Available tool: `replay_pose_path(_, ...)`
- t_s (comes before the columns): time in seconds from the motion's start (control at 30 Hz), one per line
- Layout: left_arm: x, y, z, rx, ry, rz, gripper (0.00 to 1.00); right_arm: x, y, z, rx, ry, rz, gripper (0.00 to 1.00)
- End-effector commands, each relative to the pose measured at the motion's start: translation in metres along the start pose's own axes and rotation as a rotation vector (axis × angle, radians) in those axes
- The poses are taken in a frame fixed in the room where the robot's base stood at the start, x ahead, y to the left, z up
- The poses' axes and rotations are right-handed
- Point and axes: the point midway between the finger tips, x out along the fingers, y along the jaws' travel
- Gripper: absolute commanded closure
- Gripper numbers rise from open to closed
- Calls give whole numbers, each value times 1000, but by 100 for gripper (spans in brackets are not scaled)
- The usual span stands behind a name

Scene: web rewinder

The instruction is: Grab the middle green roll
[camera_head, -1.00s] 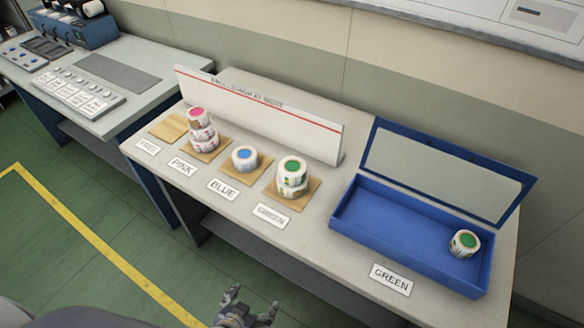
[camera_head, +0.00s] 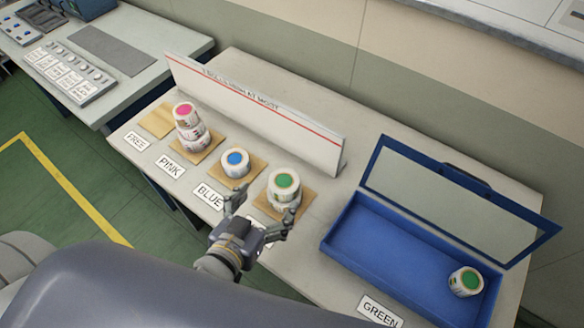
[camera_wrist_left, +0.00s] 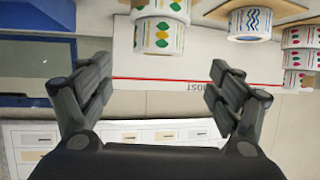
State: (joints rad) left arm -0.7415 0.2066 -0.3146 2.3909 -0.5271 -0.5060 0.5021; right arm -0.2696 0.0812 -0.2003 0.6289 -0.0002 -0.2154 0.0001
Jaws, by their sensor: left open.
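Another green-topped roll (camera_head: 466,281) stands in the right end of the blue box. My left gripper (camera_head: 260,206) is open and empty in front of the stacked green rolls, its right finger overlapping their pad in the picture. In the left wrist view, which looks upside down, the gripper (camera_wrist_left: 160,72) has its fingers spread, with the green-patterned stack (camera_wrist_left: 158,36) at the top between them, apart from them. My right gripper is not in view.
A blue-topped roll (camera_head: 235,162) and a pink-topped stack (camera_head: 189,124) stand on pads to the left. An empty pad (camera_head: 158,120) lies at the far left. A white board (camera_head: 250,108) stands behind. The blue box (camera_head: 385,240) has its lid open.

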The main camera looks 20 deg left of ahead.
Motion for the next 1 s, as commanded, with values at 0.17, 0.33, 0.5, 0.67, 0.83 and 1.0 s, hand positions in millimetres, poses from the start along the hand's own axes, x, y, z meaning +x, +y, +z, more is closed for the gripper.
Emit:
replay_pose_path(0.17,20,0,-2,0,4,1,16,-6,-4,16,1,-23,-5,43)
replay_pose_path(0.33,42,1,-1,1,2,1,16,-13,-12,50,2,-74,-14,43)
replay_pose_path(0.5,53,0,0,0,1,1,16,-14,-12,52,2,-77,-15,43)
replay_pose_path(0.67,64,1,0,1,1,1,16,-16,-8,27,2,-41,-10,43)
replay_pose_path(0.83,86,2,3,2,1,0,16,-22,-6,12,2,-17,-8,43)
replay_pose_path(1.0,103,3,4,1,1,1,16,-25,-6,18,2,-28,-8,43)
